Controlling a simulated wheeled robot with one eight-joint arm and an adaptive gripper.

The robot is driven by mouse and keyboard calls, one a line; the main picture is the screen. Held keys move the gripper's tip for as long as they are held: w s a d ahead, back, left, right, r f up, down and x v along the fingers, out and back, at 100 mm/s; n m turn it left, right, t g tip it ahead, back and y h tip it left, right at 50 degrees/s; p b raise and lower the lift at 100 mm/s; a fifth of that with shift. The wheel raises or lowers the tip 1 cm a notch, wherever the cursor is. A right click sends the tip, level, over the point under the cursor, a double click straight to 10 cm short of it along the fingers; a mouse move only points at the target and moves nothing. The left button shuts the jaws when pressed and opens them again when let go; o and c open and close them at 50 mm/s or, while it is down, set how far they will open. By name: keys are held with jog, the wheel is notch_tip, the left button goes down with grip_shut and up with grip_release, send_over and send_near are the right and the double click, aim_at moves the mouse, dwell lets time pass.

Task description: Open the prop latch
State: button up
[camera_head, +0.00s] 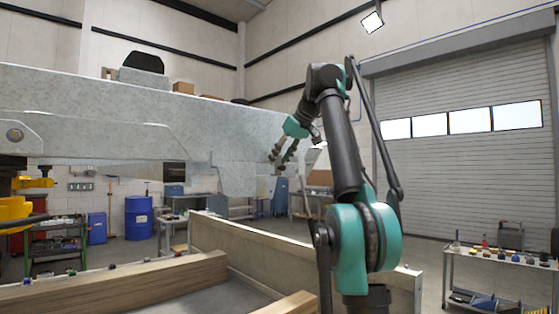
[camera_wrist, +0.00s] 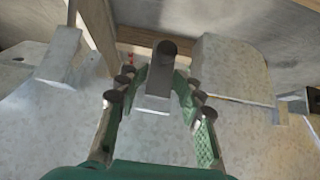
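In the wrist view, a grey metal lever with a dark rounded end, which looks like the prop latch (camera_wrist: 158,88), stands out from the grey trailer frame. My gripper (camera_wrist: 161,82) has its green and dark fingers apart, one on each side of this piece. Gaps show between the fingers and the metal, though contact at the far tips is hard to tell. In the head view, my gripper (camera_head: 284,154) is beside the lower right end of the big grey trailer frame (camera_head: 95,100). The latch cannot be made out there.
A wooden-sided bed (camera_head: 130,285) lies below the frame, with a board wall (camera_head: 290,258) behind my arm. In the wrist view, a grey block (camera_wrist: 235,68) sits right of the latch and a metal bracket (camera_wrist: 62,58) left. A cart (camera_head: 500,262) stands far right.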

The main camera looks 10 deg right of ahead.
jog(key=shift+r, duration=0.1)
jog(key=shift+s+d+r, duration=0.2)
jog(key=shift+s+r, duration=0.1)
jog(key=shift+s+d, duration=0.35)
jog(key=shift+s, duration=0.2)
jog(key=s+d, duration=0.6)
jog(key=s, duration=0.3)
